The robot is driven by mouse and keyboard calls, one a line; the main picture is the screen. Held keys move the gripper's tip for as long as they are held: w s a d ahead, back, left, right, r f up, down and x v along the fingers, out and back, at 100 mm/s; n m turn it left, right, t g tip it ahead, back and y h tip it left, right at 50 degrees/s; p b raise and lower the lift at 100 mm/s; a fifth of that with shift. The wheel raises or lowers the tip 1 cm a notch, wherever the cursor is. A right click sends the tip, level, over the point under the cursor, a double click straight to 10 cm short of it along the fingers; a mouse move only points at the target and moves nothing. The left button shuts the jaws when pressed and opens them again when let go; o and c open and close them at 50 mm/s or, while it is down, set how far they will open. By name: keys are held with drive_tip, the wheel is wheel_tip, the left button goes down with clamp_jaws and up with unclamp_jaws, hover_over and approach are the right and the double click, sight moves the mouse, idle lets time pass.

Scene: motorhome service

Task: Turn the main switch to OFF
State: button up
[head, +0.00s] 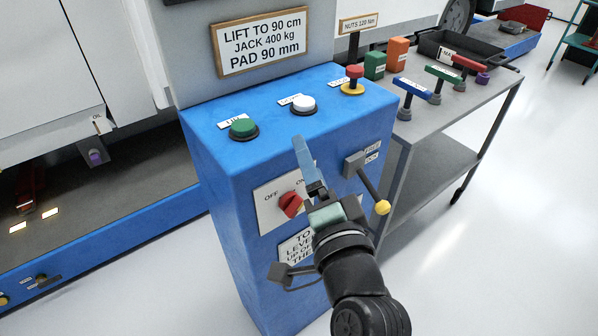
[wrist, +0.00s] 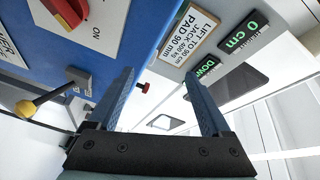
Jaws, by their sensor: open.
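The main switch (head: 291,204) is a red rotary knob on a white plate on the front of the blue console. OFF is printed on the plate's left and ON at its upper right. Which mark the knob points to is not clear. In the wrist view the knob (wrist: 68,12) shows at the top left, cut by the frame edge, with ON beside it. My gripper (head: 303,152) is in front of the console, just right of the switch and apart from it, fingers pointing up. In the wrist view its blue fingers (wrist: 159,80) are spread with nothing between them.
A lever with a yellow ball (head: 382,207) juts from the console right of my gripper. Green (head: 243,127), white (head: 303,104) and red (head: 354,77) buttons are on top. A grey cart (head: 440,146) with tools stands at the right. The floor at the right is clear.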

wheel_tip(320, 180, down, 3)
drive_tip(key=s+m+g+p, duration=0.2)
drive_tip(key=s+m+p, duration=0.1)
drive_tip(key=m+p, duration=0.15)
drive_tip(key=m+g+y+p, duration=0.1)
drive_tip(key=m+g+p, duration=0.1)
drive_tip(key=m+p, duration=0.5)
approach(296, 211)
drive_tip(key=x, duration=0.9)
drive_tip(key=shift+w, duration=0.2)
clamp_jaws()
